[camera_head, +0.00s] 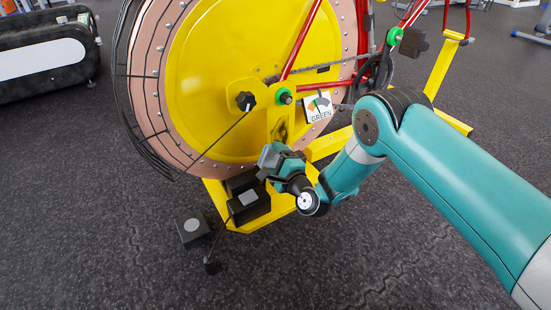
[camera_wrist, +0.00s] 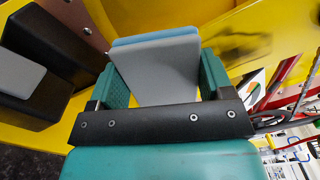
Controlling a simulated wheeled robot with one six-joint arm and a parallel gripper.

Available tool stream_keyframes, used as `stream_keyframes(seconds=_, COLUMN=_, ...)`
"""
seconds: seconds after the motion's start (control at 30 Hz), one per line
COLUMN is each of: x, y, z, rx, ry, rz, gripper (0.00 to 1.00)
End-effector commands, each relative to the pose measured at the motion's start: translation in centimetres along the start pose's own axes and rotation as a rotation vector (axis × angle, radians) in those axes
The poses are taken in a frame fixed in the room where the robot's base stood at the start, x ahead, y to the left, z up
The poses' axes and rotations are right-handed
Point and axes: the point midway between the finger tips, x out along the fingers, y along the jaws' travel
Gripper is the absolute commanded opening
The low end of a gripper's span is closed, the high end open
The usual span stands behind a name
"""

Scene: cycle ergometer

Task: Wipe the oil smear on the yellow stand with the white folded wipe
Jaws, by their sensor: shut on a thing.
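The yellow stand (camera_head: 280,119) is an upright plate at the lower middle of the bike's wheel. A dark oil smear (camera_head: 281,132) is on it, just above my gripper (camera_head: 274,161). In the wrist view, the smear (camera_wrist: 241,46) shows as a brown-black patch on yellow at the upper right, beyond the wipe and to its right. My gripper (camera_wrist: 161,80) is shut on the folded wipe (camera_wrist: 163,68), a pale grey-white pad with a light-blue layer behind it. The wipe sticks out past both green fingers. Whether it touches the stand is unclear.
A black block with a grey pad (camera_head: 249,198) is on the yellow base below my gripper, and another black block (camera_head: 193,229) stands left of it. A gauge card marked GREEN (camera_head: 318,107) is right of the smear.

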Motion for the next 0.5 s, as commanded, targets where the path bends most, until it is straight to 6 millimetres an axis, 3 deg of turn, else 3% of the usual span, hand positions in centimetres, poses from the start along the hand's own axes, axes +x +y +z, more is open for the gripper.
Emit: stream_keyframes(seconds=0.5, x=0.58, y=-0.03, z=0.04, rx=0.000, ry=-0.001, rz=0.001, gripper=0.43)
